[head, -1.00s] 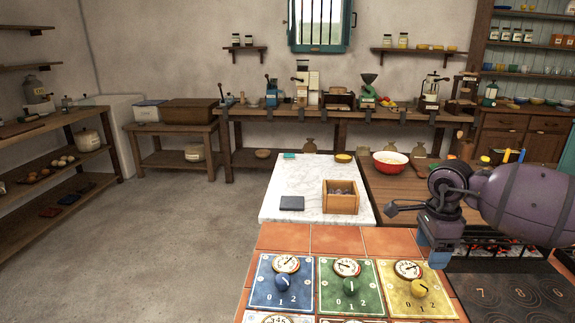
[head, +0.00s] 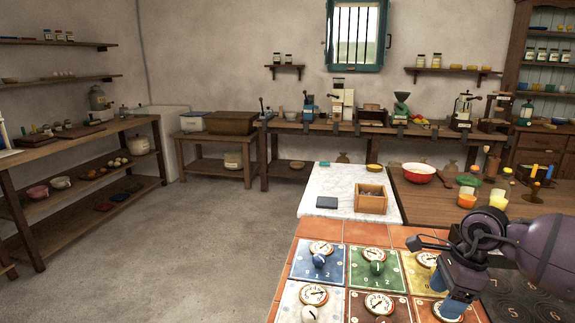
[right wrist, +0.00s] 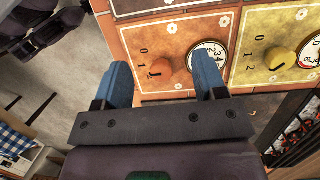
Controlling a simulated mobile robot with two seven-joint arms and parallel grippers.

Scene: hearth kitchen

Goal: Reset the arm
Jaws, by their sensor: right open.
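My right arm comes in from the right in the head view. Its gripper (head: 454,293) has blue fingers and hangs over the right part of the tiled counter with the dial panels. In the right wrist view the gripper (right wrist: 164,82) is open, with its two blue fingers wide apart and nothing between them. Beyond the fingers is an orange panel with an orange knob (right wrist: 160,69) and a white dial (right wrist: 208,58). I cannot tell whether the fingers touch the panel. My left gripper is not in view.
A yellow panel (right wrist: 262,42) adjoins the orange one. Behind the tiles are a marble slab (head: 335,181) with a wooden box (head: 371,205) and a wooden counter holding a red-rimmed bowl (head: 418,173) and candles. Numbered plates (head: 515,304) lie right. Open floor (head: 190,250) is left.

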